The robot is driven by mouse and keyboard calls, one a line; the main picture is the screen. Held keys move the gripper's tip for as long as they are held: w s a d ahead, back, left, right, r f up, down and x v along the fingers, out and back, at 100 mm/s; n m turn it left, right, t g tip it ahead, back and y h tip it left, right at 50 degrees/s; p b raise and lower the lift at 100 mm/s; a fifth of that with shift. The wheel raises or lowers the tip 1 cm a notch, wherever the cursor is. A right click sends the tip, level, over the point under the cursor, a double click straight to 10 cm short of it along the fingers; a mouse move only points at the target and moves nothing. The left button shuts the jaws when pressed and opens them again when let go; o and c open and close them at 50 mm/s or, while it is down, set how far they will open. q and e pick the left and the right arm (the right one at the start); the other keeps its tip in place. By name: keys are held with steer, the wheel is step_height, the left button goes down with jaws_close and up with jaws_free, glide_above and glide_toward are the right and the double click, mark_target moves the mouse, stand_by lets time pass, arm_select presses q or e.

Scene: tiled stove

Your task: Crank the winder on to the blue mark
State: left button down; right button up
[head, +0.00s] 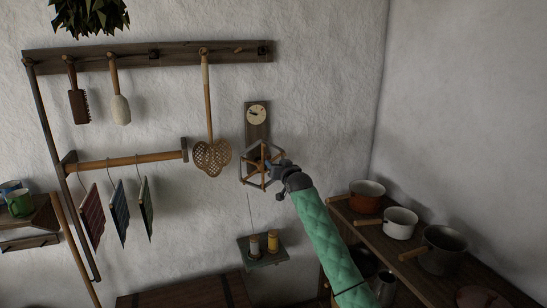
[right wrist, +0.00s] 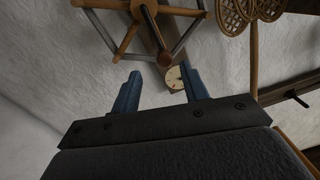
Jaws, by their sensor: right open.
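The winder (head: 247,181) is a wooden frame of spokes and bars on the wall in the head view, under a board with a round pale dial (head: 257,114). My right gripper (head: 272,164) is at the winder's right side and covers part of it. I cannot make out a blue mark. My left gripper is out of view.
A woven beater (head: 212,158) hangs just left of the winder. A small shelf (head: 264,258) with spools is below it. Pots, including a red one (head: 367,196), stand on a bench at right. Hung cloths (head: 119,212) are at left. The wall above right is clear.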

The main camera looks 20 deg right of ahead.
mark_target(269, 157)
steer(key=shift+w+a+r+n+p, duration=0.2)
steer(key=shift+w+r+n+p, duration=0.25)
steer(key=shift+n, duration=0.45)
steer(key=w, duration=0.1)
steer(key=w+p, duration=0.1)
steer(key=w, duration=0.1)
steer(key=w+p, duration=0.1)
steer(key=w, duration=0.1)
steer(key=shift+w+a, duration=0.25)
steer(key=shift+a, duration=0.1)
steer(key=shift+w+f+p, duration=0.2)
steer(key=shift+w+p, duration=0.2)
steer(key=shift+w, duration=0.15)
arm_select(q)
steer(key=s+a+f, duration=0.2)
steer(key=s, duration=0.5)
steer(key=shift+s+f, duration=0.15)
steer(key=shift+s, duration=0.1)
arm_select(e)
steer(key=shift+w, duration=0.15)
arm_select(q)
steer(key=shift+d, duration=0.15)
arm_select(e)
jaws_close()
